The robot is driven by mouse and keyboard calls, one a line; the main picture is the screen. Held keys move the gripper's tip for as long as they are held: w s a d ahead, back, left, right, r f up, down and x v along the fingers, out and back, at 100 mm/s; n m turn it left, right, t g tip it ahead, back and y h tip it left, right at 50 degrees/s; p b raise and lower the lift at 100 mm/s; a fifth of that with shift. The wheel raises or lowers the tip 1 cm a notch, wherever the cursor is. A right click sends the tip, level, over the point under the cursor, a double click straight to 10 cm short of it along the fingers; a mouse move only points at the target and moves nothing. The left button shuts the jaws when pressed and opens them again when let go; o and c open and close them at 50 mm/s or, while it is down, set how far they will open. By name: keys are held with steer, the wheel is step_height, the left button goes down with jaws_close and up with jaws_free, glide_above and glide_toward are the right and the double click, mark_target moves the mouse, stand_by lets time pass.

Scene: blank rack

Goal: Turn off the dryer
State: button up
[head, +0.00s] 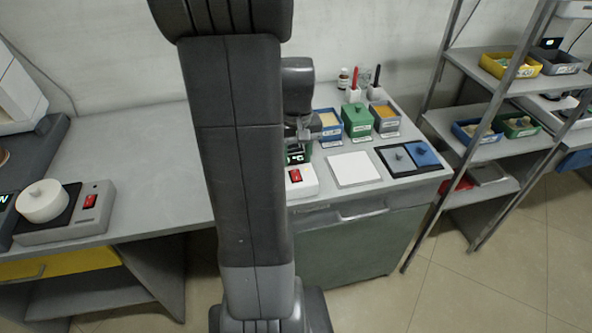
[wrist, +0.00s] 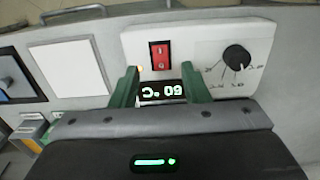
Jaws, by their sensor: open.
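The dryer's white control panel (wrist: 205,45) fills the upper middle of the wrist view. It carries a red rocker switch (wrist: 160,55), a black knob (wrist: 237,58) with a printed scale, and a lit display (wrist: 161,90) reading 60 °C upside down. A small orange light glows beside the switch. In the head view, the red switch (head: 295,175) shows on the white panel, with the display partly hidden behind my arm. My gripper (wrist: 159,72) is open and empty, its green fingers either side of the display, with tips near the switch. Whether they touch the panel I cannot tell.
A white square plate (head: 353,169) and a dark tray with blue and grey lids (head: 408,158) lie to the right. Blue, green and grey bins (head: 356,121) stand behind. At left, another device with its own red switch (head: 90,201) holds a white round piece (head: 42,201).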

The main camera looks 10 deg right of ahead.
mark_target(296, 177)
step_height(296, 177, down, 6)
steer(key=shift+r, duration=0.25)
